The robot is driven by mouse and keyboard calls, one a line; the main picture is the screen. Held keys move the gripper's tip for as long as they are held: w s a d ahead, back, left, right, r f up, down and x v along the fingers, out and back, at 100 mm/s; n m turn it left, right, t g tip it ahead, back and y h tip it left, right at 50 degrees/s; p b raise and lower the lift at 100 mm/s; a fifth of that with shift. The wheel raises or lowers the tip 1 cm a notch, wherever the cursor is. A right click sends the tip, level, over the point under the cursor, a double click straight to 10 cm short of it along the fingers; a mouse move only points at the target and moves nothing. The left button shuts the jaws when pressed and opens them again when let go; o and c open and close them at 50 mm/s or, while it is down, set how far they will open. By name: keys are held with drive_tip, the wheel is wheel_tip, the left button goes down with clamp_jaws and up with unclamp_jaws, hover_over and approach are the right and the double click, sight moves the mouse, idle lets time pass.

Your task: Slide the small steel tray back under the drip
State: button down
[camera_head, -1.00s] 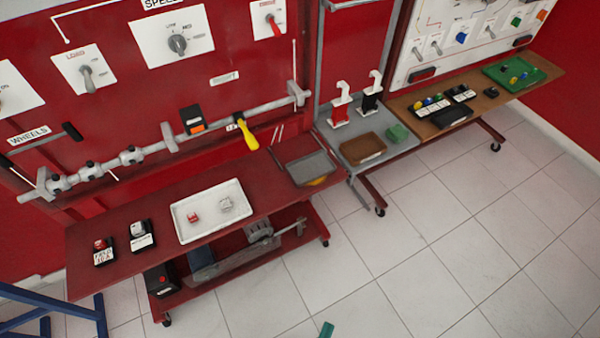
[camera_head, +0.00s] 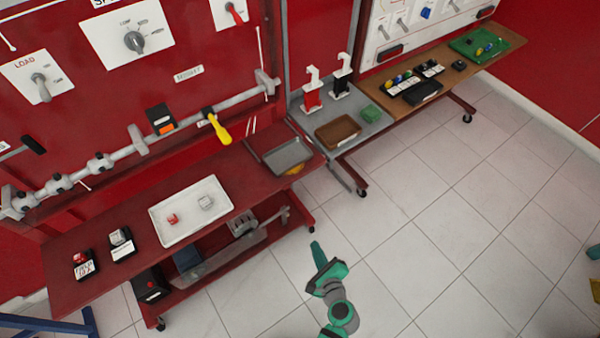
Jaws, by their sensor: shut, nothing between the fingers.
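The small steel tray (camera_head: 287,155) is a shallow grey tray at the right end of the red bench top (camera_head: 130,190). It lies at an angle near the front edge, with something yellow (camera_head: 293,169) showing just below it. I cannot make out a drip or where it falls. My gripper (camera_head: 316,248) is teal, shut and empty. It is over the floor in front of the bench, well apart from the tray and below it in the picture.
A white tray (camera_head: 162,233) with a red and a pale block lies left on the bench. A grey stand with a brown tray (camera_head: 338,143) and two dispensers is to the right. The tiled floor (camera_head: 410,225) is clear.

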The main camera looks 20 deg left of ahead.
drive_tip(key=w+r+m+y, duration=0.2)
drive_tip(key=w+r+y, duration=0.15)
drive_tip(key=w, duration=0.35)
drive_tip(key=m+y, duration=0.2)
drive_tip(key=y, duration=0.2)
approach(295, 165)
drive_tip(key=x, duration=0.6)
drive_tip(key=shift+w+a+f, duration=0.1)
drive_tip(key=shift+a+f, duration=0.05)
